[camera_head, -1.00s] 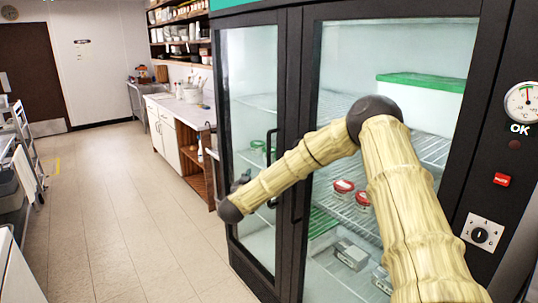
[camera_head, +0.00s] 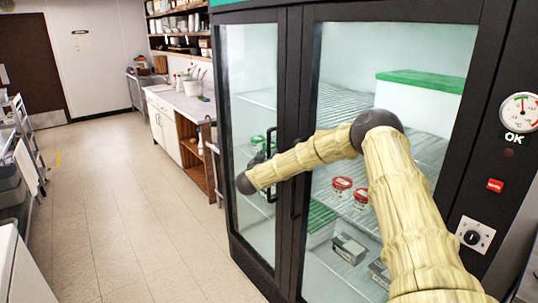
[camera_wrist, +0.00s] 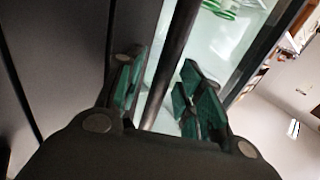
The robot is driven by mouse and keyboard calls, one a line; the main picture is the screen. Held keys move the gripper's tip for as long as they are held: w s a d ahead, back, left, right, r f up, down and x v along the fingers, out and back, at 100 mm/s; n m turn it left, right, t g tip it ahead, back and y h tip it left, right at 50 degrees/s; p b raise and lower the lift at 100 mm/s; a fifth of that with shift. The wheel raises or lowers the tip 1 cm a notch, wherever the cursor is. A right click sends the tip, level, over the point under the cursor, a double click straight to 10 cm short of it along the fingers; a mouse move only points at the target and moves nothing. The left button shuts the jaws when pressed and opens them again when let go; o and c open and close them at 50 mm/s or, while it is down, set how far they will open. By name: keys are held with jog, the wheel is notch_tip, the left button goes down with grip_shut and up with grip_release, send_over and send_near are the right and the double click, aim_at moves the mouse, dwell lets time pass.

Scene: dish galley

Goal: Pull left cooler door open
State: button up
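The left cooler door (camera_head: 232,247) is a black-framed glass door and looks shut. Its black bar handle (camera_head: 272,142) stands near the door's right edge, partly behind my arm. In the wrist view the handle (camera_wrist: 172,65) runs as a slanted dark bar between the two green-padded fingers of my gripper (camera_wrist: 160,72). The fingers are open, with gaps showing on both sides of the bar. In the head view my wrist hides most of the gripper.
The right cooler door (camera_head: 306,90) is beside it, with red-lidded tubs (camera_head: 342,186) and a green-lidded white box (camera_head: 420,95) behind its glass. A counter (camera_head: 180,105) stands beyond the cooler. The tiled floor (camera_head: 120,220) to the left is clear.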

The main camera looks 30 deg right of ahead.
jog(key=shift+w+d, duration=0.15)
jog(key=shift+d, duration=0.05)
grip_shut()
